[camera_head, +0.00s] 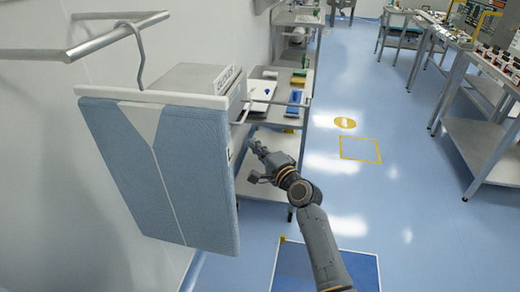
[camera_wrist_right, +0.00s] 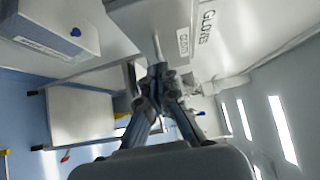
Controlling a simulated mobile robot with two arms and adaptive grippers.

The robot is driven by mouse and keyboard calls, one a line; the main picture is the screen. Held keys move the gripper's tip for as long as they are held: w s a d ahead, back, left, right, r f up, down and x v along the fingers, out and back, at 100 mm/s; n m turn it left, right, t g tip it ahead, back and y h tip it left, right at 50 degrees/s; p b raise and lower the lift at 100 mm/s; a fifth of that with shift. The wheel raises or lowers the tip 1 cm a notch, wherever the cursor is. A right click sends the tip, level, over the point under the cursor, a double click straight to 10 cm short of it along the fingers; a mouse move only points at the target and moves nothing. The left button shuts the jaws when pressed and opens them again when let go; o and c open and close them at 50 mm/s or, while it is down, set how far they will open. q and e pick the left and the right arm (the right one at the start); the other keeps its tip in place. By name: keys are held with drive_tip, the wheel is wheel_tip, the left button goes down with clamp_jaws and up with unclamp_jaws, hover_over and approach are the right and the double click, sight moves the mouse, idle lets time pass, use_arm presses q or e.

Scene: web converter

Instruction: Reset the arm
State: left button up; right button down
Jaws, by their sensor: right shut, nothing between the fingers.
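My right arm comes up from the bottom of the head view. Its gripper (camera_head: 254,143) is beside the right edge of a hanging blue garment-like panel (camera_head: 150,170) and in front of the steel shelf unit. In the right wrist view the gripper's fingertips (camera_wrist_right: 158,74) are together with nothing between them. They appear near a grey box labelled GLOVES (camera_wrist_right: 150,25); whether they touch anything there I cannot tell. My left gripper is not in view.
A metal rail (camera_head: 100,42) holds the panel's hook at the left wall. The shelf unit (camera_head: 266,112) carries papers and small coloured boxes. A steel workbench (camera_head: 470,120) with several items stands at the right. The blue floor between has free room, with yellow markings (camera_head: 360,149).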

drive_tip(key=s+d+f+n+g+h, duration=0.25)
drive_tip(key=s+f, duration=0.45)
drive_tip(key=f, duration=0.7)
drive_tip(key=s+d+f+n+g+h, duration=0.1)
drive_tip(key=s+d+f+n+g, duration=0.15)
drive_tip(key=s+f, duration=0.9)
drive_tip(key=s+d+f+n+g+h, duration=0.2)
drive_tip(key=s+d+f+g, duration=0.15)
drive_tip(key=f, duration=1.45)
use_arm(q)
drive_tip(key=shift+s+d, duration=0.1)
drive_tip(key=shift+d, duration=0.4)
use_arm(e)
drive_tip(key=s+d+f+n+g+h, duration=0.1)
drive_tip(key=s+f, duration=0.4)
drive_tip(key=s, duration=0.8)
drive_tip(key=s+d+f+n+g, duration=0.3)
drive_tip(key=s+d+f+n, duration=0.1)
drive_tip(key=s, duration=0.9)
drive_tip(key=s+d+f+n+g+h, duration=0.1)
drive_tip(key=s+d+f, duration=0.4)
drive_tip(key=s, duration=0.9)
wheel_tip(320, 180, down, 3)
drive_tip(key=shift+f+n+g+h, duration=0.15)
drive_tip(key=shift+n+g+h, duration=0.2)
drive_tip(key=shift+n+g, duration=0.6)
drive_tip(key=shift+s, duration=0.1)
